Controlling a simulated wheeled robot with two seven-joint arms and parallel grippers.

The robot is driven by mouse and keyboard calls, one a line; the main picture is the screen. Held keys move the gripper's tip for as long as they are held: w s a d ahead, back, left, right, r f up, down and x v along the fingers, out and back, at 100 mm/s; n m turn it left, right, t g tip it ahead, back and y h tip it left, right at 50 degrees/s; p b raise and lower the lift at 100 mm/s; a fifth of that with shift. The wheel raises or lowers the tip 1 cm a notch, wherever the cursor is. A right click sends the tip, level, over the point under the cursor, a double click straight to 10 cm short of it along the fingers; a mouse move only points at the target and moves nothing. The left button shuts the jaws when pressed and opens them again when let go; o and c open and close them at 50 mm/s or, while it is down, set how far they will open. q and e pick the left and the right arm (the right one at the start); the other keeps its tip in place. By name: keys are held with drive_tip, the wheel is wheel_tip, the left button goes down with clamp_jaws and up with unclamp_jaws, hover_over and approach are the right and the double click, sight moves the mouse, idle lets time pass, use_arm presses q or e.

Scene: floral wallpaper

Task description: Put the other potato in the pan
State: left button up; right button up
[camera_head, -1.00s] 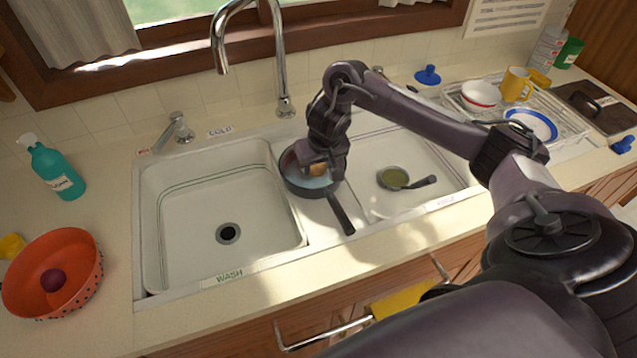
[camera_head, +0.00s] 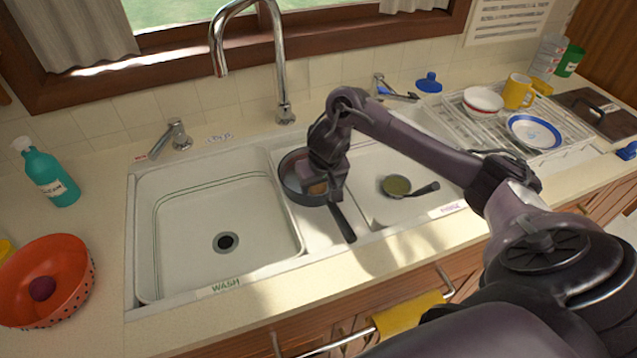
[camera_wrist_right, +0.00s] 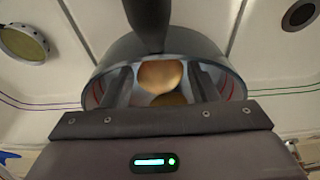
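The dark pan (camera_head: 291,183) sits on the divider between the two sinks, its handle towards the counter front. It also shows in the right wrist view (camera_wrist_right: 215,52). My right gripper (camera_head: 326,196) is over and partly inside the pan. In the right wrist view its two fingers (camera_wrist_right: 160,88) stand apart. A light brown potato (camera_wrist_right: 160,75) lies between them, with narrow gaps at its sides. A second, darker potato (camera_wrist_right: 169,100) shows just below it, partly hidden by the gripper. In the head view a brown potato (camera_head: 317,188) shows by the fingers. My left gripper is not in view.
A small pan (camera_head: 396,185) with greenish contents lies in the right sink. The left sink (camera_head: 190,235) is empty. A red bowl (camera_head: 70,262) holding a dark purple round thing stands at left. A tall tap (camera_head: 279,60) rises behind the sinks; a dish rack (camera_head: 480,125) stands right.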

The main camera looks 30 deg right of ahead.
drive_tip(key=p+v, duration=0.7)
drive_tip(key=v, duration=0.5)
drive_tip(key=shift+p, duration=0.3)
drive_tip(key=shift+s+r, duration=0.1)
